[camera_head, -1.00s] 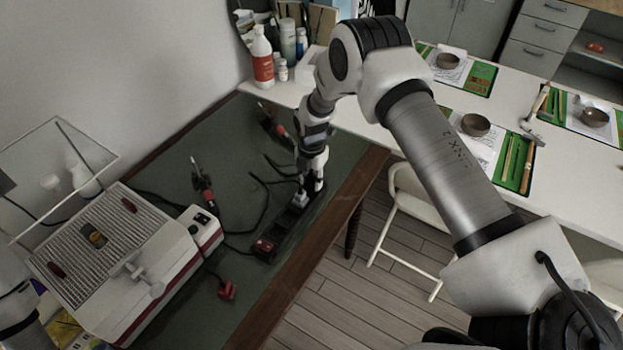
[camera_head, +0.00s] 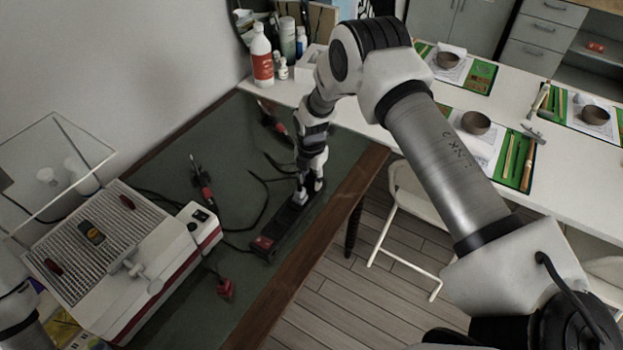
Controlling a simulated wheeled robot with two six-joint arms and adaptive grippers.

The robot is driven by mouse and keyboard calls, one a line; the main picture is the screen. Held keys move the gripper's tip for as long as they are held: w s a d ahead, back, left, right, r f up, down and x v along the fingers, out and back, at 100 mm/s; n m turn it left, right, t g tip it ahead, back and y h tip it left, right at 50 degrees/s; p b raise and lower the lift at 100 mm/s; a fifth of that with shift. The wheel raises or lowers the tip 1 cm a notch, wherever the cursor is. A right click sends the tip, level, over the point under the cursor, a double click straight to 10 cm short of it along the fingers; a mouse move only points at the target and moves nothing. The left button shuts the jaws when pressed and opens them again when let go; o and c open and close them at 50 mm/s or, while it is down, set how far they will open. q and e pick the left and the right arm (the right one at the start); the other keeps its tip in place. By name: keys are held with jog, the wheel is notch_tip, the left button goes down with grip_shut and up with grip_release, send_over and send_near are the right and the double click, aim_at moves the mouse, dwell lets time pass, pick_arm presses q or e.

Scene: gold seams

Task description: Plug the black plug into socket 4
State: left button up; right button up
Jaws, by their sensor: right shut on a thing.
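A black power strip (camera_head: 279,232) lies slantwise on the green mat near the table's wooden front edge, with a red switch at its near end. My right gripper (camera_head: 301,199) points down at the strip's far part. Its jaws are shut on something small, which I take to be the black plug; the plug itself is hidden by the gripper. I cannot tell whether the plug is in a socket, nor read socket numbers. A black cord lies on the mat left of the gripper.
A white and red machine (camera_head: 150,265) with a clear hood stands on the left. A red plug (camera_head: 226,288) lies near the strip. Red-handled tools (camera_head: 204,188) lie on the green mat (camera_head: 215,150). A red and white bottle (camera_head: 262,60) stands at the back.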

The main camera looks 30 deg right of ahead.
aim_at(311, 176)
jog(key=shift+s+f, duration=0.4)
jog(key=shift+f, duration=0.15)
jog(key=o, duration=1.1)
jog(key=shift+o, duration=0.2)
jog(key=shift+w+f, duration=0.25)
jog(key=shift+r, duration=0.15)
jog(key=shift+r, duration=0.1)
jog(key=shift+w, duration=0.1)
jog(key=shift+w+r, duration=0.1)
jog(key=shift+r, duration=0.4)
notch_tip(311, 176, up, 11)
jog(key=shift+r, duration=0.1)
